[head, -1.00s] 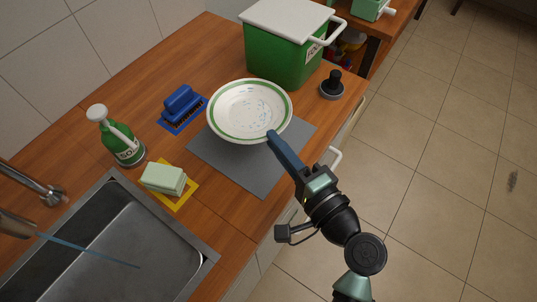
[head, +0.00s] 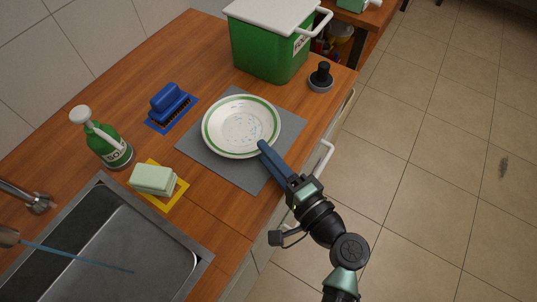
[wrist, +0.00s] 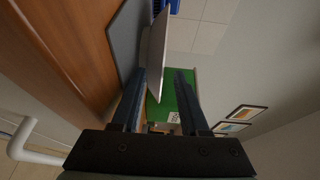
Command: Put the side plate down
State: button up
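The side plate (head: 241,124) is white with a green ring and bluish specks. It is over the grey mat (head: 200,163) and looks set down on it; I cannot tell whether it lies fully flat. The wrist view shows the plate (wrist: 157,50) edge-on. My gripper (head: 262,146) is at the plate's near right rim. In the wrist view its fingers (wrist: 161,73) stand apart, with the rim between them, close to the left finger and clear of the right one.
A green bin (head: 268,50) with a white lid and a black-handled round tool (head: 321,76) stand behind. A blue brush (head: 171,104), a green spray bottle (head: 108,146) and a pale green sponge (head: 152,179) are left. The sink (head: 115,245) is at front left.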

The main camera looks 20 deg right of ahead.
jog(key=v, duration=1.2)
jog(key=shift+b, duration=0.4)
jog(key=w+a+r+n+t+h, duration=0.1)
jog(key=w+a+r+n+h, duration=0.15)
jog(key=w+r+n, duration=1.25)
jog(key=w+a+r+m+t, duration=0.1)
jog(key=a+r+t, duration=0.15)
jog(key=r, duration=0.85)
jog(key=w+a+r+m+t, duration=0.15)
jog(key=a+r, duration=0.25)
jog(key=r, duration=0.7)
jog(key=s+a+r+n+t+h, duration=0.1)
jog(key=s+a+r+t, duration=0.1)
jog(key=s+r, duration=0.2)
jog(key=s+a+r+n+t+h, duration=0.1)
jog(key=s+a+r+t, duration=0.2)
jog(key=r, duration=0.8)
jog(key=shift+s+r+t, duration=0.3)
jog(key=shift+s+r, duration=0.05)
jog(key=shift+s, duration=0.7)
jog(key=shift+n, duration=0.25)
